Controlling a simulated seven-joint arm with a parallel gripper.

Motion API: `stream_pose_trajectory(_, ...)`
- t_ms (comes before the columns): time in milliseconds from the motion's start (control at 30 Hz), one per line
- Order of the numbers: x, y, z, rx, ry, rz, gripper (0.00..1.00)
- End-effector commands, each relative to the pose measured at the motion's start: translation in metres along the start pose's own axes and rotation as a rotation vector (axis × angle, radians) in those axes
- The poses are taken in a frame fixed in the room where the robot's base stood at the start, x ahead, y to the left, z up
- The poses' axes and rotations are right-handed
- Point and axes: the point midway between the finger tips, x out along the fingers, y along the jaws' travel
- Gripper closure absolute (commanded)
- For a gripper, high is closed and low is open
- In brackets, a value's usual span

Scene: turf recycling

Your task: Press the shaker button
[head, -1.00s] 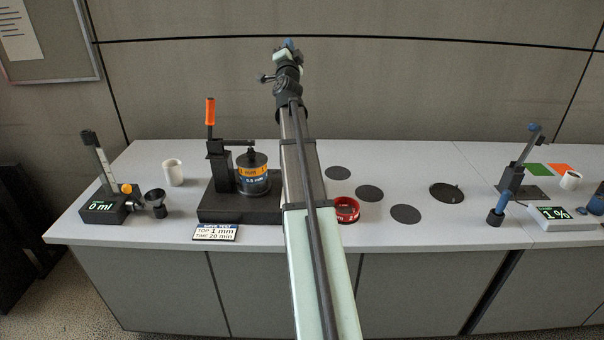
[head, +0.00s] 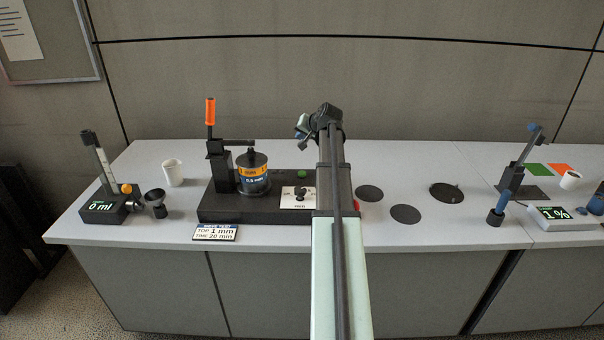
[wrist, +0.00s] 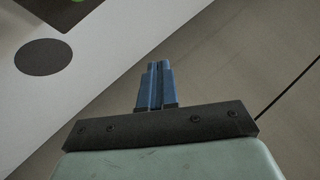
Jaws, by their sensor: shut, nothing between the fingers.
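The shaker is a black base (head: 235,213) on the table, bearing a sieve stack (head: 254,178) under a clamp with an orange lever (head: 211,112). A round green button (head: 302,174) sits at the back right of the base, behind a white panel with a black knob (head: 299,194). In the wrist view my gripper (wrist: 157,68) has its blue fingers together and empty. In the head view my gripper's end is above the table, behind and above the button, apart from it; its fingertips are not clear. A green spot (wrist: 78,1) on a dark surface shows at the wrist view's top edge.
My arm hides part of the table right of the shaker and most of a red ring (head: 357,203). Dark discs (head: 405,214) lie to the right. A white cup (head: 173,173) and a 0 ml device (head: 107,204) stand left. A 1 % scale (head: 552,215) stands far right.

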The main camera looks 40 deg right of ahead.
Motion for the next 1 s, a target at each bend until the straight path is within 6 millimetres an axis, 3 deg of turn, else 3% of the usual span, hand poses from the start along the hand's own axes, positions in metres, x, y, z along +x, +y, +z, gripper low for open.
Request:
stream_pose_trajectory(200,0.000,0.019,0.019,-0.006,-0.094,0.033,1.00)
stream_pose_trajectory(700,0.001,0.021,0.023,-0.008,-0.106,0.036,1.00)
stream_pose_trajectory(1000,0.018,0.036,0.039,-0.007,-0.107,0.035,1.00)
